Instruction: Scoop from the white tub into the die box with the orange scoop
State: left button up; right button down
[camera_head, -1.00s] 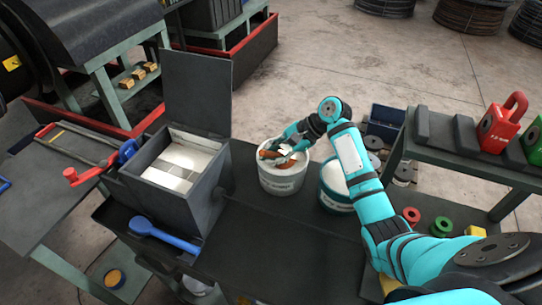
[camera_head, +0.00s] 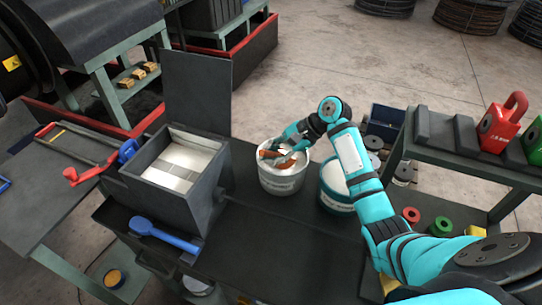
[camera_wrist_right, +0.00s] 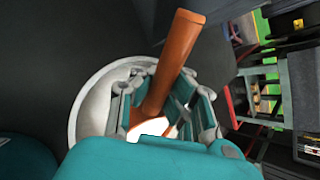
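The white tub (camera_head: 283,184) stands on the dark bench in the middle of the head view, and its pale rim also shows in the right wrist view (camera_wrist_right: 92,104). My right gripper (camera_head: 283,152) reaches down into the tub's mouth. In the right wrist view its fingers sit on both sides of the orange scoop's handle (camera_wrist_right: 172,62) and appear shut on it. The scoop's lower end is largely hidden by the gripper. The die box (camera_head: 203,196) is the dark grey box left of the tub, its lid raised, with pale material inside. My left gripper is out of view.
A second tub with a teal lower part (camera_head: 334,200) stands close to the right, partly behind my right arm. A blue long-handled tool (camera_head: 165,234) lies before the die box. A shelf (camera_head: 470,165) with a red weight (camera_head: 497,127) is at right. The bench front is clear.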

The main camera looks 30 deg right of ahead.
jog(key=shift+r+p, duration=1.6)
jog(key=shift+p, duration=0.4)
notch_tip(320, 180, up, 2)
jog(key=shift+r+p, duration=0.15)
jog(key=shift+p, duration=0.95)
jog(key=shift+r, duration=1.05)
jog(key=h, duration=0.1)
jog(key=n+t+h, duration=0.1)
jog(key=h, duration=0.1)
jog(key=shift+r+h, duration=0.3)
jog(key=shift+r, duration=0.05)
jog(key=shift+r+n+t+h, duration=0.2)
jog(key=shift+n+t+h, duration=0.15)
jog(key=shift+h, duration=0.55)
